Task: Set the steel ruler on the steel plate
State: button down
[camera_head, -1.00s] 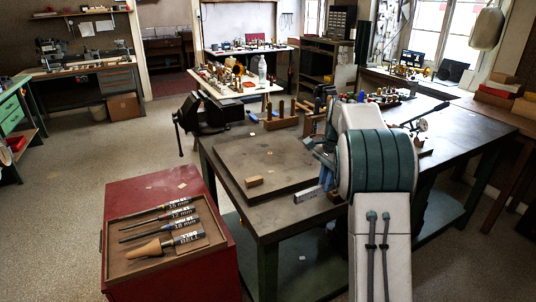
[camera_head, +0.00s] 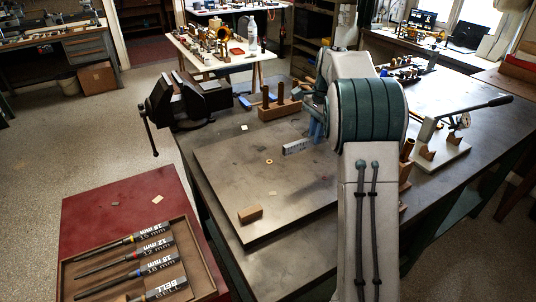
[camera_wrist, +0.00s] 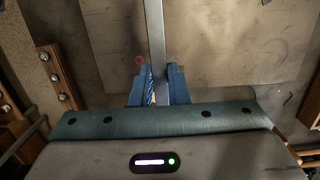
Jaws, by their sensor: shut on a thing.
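The steel ruler (camera_head: 297,146) is a narrow grey strip, and its exposed end points left in the head view. In the wrist view the ruler (camera_wrist: 155,35) runs straight out from between the blue fingers of my gripper (camera_wrist: 158,88), which is shut on it. In the head view my gripper (camera_head: 317,130) is partly hidden by my arm. The steel plate (camera_head: 225,178) is a wide dark slab on the workbench. The ruler is over its right-hand part; I cannot tell whether it touches. The plate (camera_wrist: 225,45) also fills the upper wrist view.
A wooden rack with upright handles (camera_head: 280,107) stands behind the plate. A vise (camera_head: 188,100) is at the back left. The plate's middle is mostly clear.

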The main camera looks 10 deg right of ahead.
jog(key=shift+w, duration=0.25)
jog(key=shift+s+a+f, duration=0.1)
jog(key=shift+s+a, duration=0.05)
jog(key=shift+a, duration=0.05)
jog(key=s+a+f, duration=0.4)
jog(key=s, duration=0.1)
jog(key=s+a+f, duration=0.2)
jog(key=s+a, duration=0.1)
jog(key=shift+s+a+f+p, duration=0.1)
jog(key=shift+s+f+p, duration=0.05)
jog(key=shift+p, duration=0.15)
jog(key=shift+s+f, duration=0.15)
jog(key=shift+f, duration=0.4)
jog(key=shift+f+p, duration=0.3)
jog(key=shift+f, duration=1.25)
jog(key=shift+f, duration=0.1)
jog(key=c, duration=1.4)
grip_release()
jog(key=shift+f, duration=0.1)
